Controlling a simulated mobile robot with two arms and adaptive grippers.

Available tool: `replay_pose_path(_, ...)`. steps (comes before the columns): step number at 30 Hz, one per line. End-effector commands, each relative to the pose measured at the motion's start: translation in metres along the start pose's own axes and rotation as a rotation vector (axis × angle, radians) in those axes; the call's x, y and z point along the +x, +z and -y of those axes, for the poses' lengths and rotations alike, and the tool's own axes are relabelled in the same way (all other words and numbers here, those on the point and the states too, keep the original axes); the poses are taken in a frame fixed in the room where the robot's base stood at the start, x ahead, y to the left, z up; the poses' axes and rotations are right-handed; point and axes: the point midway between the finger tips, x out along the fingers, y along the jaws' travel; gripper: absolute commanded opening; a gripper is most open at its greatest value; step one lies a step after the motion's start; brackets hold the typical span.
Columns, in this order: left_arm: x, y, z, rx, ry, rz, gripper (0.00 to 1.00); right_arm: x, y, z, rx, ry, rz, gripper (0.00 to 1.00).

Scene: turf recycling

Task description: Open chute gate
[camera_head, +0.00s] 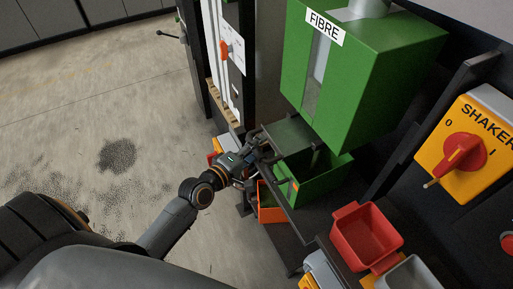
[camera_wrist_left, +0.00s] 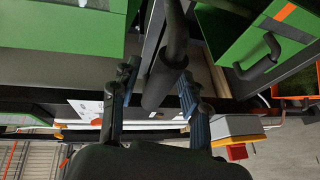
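The green FIBRE chute (camera_head: 350,75) hangs at the upper middle of the head view. A flat grey-green plate (camera_head: 290,136), which looks like its gate, sits at its lower left. My left gripper (camera_head: 262,146) is at that plate's left edge. In the left wrist view, a dark bar handle (camera_wrist_left: 164,75) hangs between the two fingers of my left gripper (camera_wrist_left: 157,100). The fingers are apart; the right one is close to the handle or touching it, with a small gap on the left. My right gripper is not in view.
A green bin (camera_head: 325,182) stands under the chute, with an orange bin (camera_head: 270,210) beside it. A red bin (camera_head: 367,238) and the yellow SHAKER switch box (camera_head: 450,135) are to the right. Open concrete floor lies to the left.

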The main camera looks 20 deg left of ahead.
Motion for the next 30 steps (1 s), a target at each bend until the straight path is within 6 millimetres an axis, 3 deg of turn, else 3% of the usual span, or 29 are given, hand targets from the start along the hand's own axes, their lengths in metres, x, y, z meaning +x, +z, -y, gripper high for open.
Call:
replay_pose_path(11, -0.01, 0.0, 0.001, 0.0, -0.002, 0.0, 0.46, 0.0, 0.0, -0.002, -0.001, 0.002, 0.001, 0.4)
replay_pose_path(24, -0.09, 0.001, 0.001, 0.001, -0.004, 0.002, 0.46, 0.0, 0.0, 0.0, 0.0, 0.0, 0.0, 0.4)
replay_pose_path(30, -0.113, 0.0, 0.001, 0.001, -0.002, 0.001, 0.46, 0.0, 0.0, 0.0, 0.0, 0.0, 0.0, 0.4)
